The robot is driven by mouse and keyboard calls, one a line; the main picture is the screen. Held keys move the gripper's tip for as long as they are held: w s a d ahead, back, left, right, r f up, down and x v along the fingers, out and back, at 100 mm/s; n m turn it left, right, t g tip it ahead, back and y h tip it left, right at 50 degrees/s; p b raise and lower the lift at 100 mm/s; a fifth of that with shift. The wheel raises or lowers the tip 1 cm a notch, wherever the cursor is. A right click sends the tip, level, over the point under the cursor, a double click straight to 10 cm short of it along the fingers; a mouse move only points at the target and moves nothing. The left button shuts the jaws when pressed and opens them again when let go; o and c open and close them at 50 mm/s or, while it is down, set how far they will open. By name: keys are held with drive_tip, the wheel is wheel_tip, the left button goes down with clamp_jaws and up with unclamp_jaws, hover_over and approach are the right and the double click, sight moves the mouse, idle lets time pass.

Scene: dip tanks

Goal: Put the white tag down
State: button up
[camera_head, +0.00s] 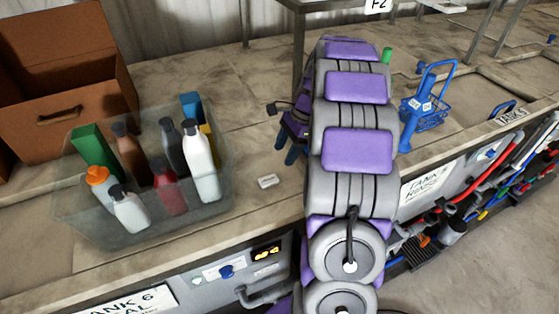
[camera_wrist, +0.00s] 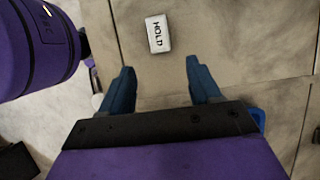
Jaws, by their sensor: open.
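The white tag (camera_head: 269,181) lies flat on the stone-coloured bench top near its front edge, left of my arm. In the wrist view the white tag (camera_wrist: 158,34) shows the word "HOLD" and lies beyond my fingertips, touching neither. My gripper (camera_wrist: 160,78) has two blue fingers spread apart with nothing between them. In the head view my gripper (camera_head: 285,155) is partly hidden by my purple and grey arm, its blue fingers pointing down just above and right of the tag.
A clear bin (camera_head: 75,218) of bottles and boxes stands left of the tag, with a brown box (camera_head: 65,120) behind it. A blue basket (camera_head: 425,115) with white tags sits right of my arm. A metal post (camera_head: 299,55) rises behind. Bench around the tag is clear.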

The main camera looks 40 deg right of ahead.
drive_tip(key=v, duration=0.2)
drive_tip(key=shift+d+r, duration=0.15)
drive_tip(key=shift+r, duration=0.1)
drive_tip(key=shift+s, duration=0.1)
idle(0.5)
